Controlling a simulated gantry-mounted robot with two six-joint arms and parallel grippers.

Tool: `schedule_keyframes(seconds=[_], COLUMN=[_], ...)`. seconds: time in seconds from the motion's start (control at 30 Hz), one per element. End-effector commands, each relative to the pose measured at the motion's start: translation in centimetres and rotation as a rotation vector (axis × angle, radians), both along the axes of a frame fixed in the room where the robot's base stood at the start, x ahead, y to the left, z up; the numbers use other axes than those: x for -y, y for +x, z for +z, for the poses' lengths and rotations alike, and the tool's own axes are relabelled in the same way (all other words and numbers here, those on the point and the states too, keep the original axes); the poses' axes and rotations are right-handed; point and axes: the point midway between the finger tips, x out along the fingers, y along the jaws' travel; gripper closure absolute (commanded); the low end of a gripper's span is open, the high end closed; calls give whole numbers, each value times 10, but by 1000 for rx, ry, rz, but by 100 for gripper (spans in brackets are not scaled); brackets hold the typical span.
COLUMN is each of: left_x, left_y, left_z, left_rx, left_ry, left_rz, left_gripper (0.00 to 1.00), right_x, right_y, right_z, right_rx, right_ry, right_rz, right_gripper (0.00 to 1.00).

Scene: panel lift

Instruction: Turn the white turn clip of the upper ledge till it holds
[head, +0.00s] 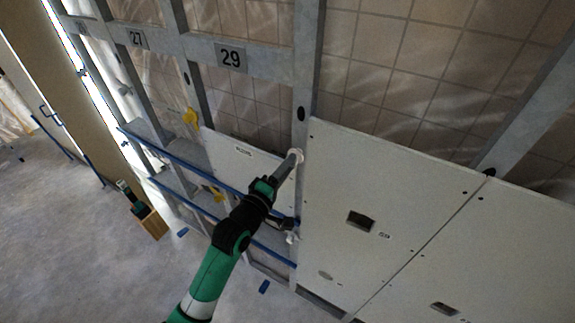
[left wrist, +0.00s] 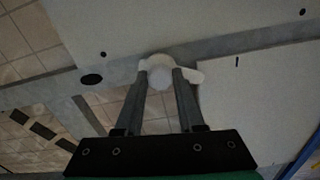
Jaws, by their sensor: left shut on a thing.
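The white turn clip (head: 297,154) sits on the grey upright beside the top left corner of the large white panel (head: 345,180). My left gripper (head: 292,160) reaches up to it and is shut on it. In the left wrist view, the white clip (left wrist: 160,74) shows between the fingertips of my left gripper (left wrist: 162,80), with a knob in the middle and a lobe out to the right. The fingers hide part of it. A smaller white panel (head: 240,158) is left of the upright, partly behind my arm. My right gripper is not in view.
A second white clip (head: 291,237) is lower on the upright. Blue rails (head: 185,162) cross the frame at the left. Yellow pieces (head: 191,118) hang on the frame. A wooden box (head: 150,223) stands on the floor, which is mostly clear at lower left.

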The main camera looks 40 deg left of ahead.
Motion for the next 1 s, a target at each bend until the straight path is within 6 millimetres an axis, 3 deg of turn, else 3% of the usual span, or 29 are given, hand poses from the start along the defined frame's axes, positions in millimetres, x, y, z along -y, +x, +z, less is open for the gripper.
schedule_keyframes(seconds=[0.5,1.0], left_x=[0,0], left_y=[0,0], left_z=[1,1], left_rx=[93,114], left_ry=[-367,-449], left_rz=[0,0], left_gripper=[100,100], right_x=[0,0], right_y=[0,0], right_z=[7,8], right_rx=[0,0], right_ry=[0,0], right_rz=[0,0], right_gripper=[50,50])
